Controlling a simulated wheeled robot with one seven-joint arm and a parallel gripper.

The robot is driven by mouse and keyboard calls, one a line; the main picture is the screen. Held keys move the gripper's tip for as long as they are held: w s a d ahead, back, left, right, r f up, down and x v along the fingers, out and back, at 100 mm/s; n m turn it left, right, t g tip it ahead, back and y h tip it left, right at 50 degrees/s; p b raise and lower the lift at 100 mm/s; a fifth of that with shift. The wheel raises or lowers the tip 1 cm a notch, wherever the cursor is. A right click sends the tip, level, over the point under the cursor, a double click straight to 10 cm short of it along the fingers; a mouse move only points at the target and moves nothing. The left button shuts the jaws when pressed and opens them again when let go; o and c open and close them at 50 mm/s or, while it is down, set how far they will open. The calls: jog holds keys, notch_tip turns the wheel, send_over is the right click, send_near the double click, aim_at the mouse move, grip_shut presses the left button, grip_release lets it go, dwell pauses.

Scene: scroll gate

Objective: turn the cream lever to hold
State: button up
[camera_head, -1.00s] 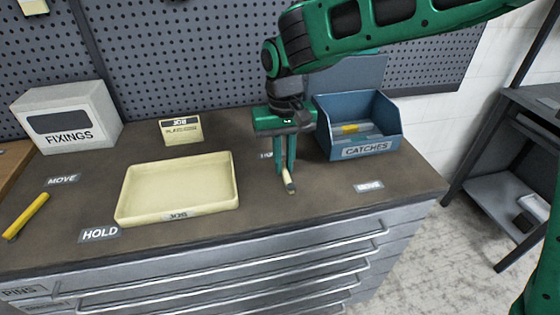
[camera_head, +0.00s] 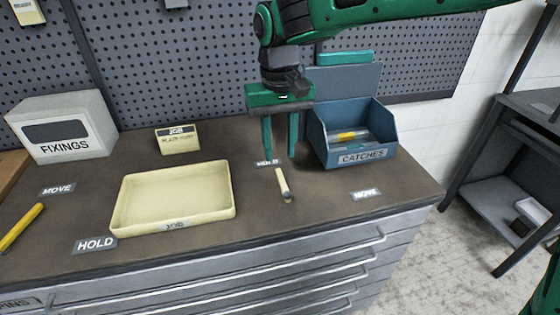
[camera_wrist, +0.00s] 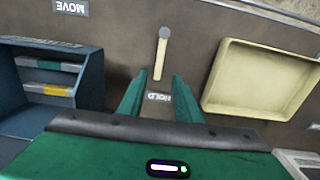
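The cream lever (camera_head: 283,182) lies on the bench top, its grey pivot at the front end. Its free end points back, toward the small HOLD label (camera_head: 268,162) and away from the MOVE label (camera_head: 366,194) on its right. In the wrist view the lever (camera_wrist: 160,58) points almost straight at the HOLD label (camera_wrist: 158,97). My gripper (camera_head: 280,160) is open and empty, its fingers apart just behind and above the lever's free end. In the wrist view the fingers (camera_wrist: 153,80) flank the HOLD label and appear clear of the lever.
The cream job tray (camera_head: 172,198) is left of the lever. The blue catches bin (camera_head: 361,155) stands close to the right of my gripper. A yellow lever (camera_head: 20,228) with its own labels is at far left. The fixings box (camera_head: 62,127) and pegboard are behind.

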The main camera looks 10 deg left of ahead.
jog(key=shift+r, duration=1.8)
jog(key=d+m+h, duration=0.1)
jog(key=d+m, duration=0.4)
jog(key=d, duration=2.5)
jog(key=s+d+f+m, duration=0.2)
jog(key=s+d+m, duration=0.1)
jog(key=s+d, duration=0.85)
jog(key=s+d+f+m, duration=0.1)
jog(key=s+d+f, duration=0.2)
jog(key=s, duration=0.2)
jog(key=s+d+f+m+y, duration=0.1)
jog(key=s+d+f+m, duration=0.1)
jog(key=s+d+f, duration=0.1)
jog(key=s+d, duration=0.1)
jog(key=s, duration=0.1)
jog(key=shift+s+d, duration=0.25)
jog(key=shift+s, duration=0.15)
